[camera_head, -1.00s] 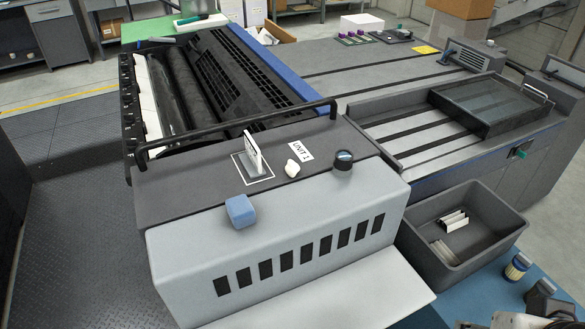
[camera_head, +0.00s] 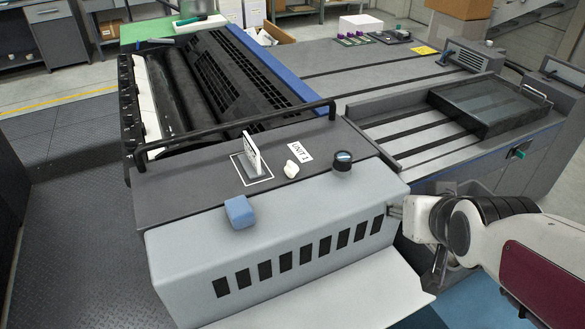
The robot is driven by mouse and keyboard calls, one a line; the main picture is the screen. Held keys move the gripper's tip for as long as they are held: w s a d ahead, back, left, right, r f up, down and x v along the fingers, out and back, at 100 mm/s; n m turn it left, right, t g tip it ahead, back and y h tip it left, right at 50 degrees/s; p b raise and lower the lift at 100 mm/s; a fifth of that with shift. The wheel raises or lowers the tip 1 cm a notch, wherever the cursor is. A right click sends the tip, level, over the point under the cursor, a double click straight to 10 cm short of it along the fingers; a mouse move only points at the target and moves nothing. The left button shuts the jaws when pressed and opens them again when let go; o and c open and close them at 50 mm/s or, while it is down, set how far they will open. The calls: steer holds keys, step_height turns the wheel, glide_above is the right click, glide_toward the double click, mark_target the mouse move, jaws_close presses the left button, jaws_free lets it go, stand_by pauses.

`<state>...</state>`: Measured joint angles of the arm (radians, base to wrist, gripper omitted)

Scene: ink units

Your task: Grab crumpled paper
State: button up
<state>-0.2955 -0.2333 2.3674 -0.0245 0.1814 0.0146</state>
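The crumpled paper (camera_head: 292,168) is a small white lump on the dark top of the ink unit (camera_head: 205,190). It lies just left of the "UNIT 1" label (camera_head: 300,151). My arm reaches in from the right edge, and its end, with my gripper (camera_head: 394,211), is beside the right end of the light grey housing, well right of and below the paper in the picture. The fingers are small and partly hidden, so their opening does not show. Nothing lies between the gripper and the paper except the black knob side of the unit.
A white upright card (camera_head: 251,153) in a holder stands left of the paper. A blue block (camera_head: 239,212) sits on the front edge. A black round knob (camera_head: 342,161) is right of the paper. A black rail (camera_head: 240,124) runs behind. My arm hides most of the grey bin.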

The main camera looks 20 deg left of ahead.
mark_target(292, 163)
steer(key=w+a+f, duration=0.1)
steer(key=w+a, duration=0.1)
steer(key=a, duration=0.2)
steer(key=w+a+n+t+y, duration=0.1)
steer(key=w+a, duration=0.1)
steer(key=a, duration=0.2)
steer(key=w+a+f+n+y, duration=0.1)
steer(key=w+a, duration=0.1)
steer(key=a, duration=0.2)
steer(key=shift+w+a+f, duration=0.1)
steer(key=shift+w+f, duration=0.2)
steer(key=a+f+y, duration=0.1)
steer(key=a, duration=0.2)
steer(key=w+a+f+n+y, duration=0.1)
steer(key=a, duration=0.3)
steer(key=a+f+t+y, duration=0.1)
steer(key=a, duration=0.3)
steer(key=shift+w+a+f+n, duration=0.1)
steer(key=shift+w+n, duration=0.15)
steer(key=shift+n, duration=0.15)
steer(key=shift+w, duration=0.15)
steer(key=shift+x, duration=1.15)
steer(key=shift+a, duration=0.1)
steer(key=shift+r+x, duration=0.1)
steer(key=shift+x, duration=1.2)
steer(key=shift+r+x, duration=0.15)
steer(key=shift+x, duration=1.1)
steer(key=shift+w, duration=0.1)
steer(key=c, duration=0.8)
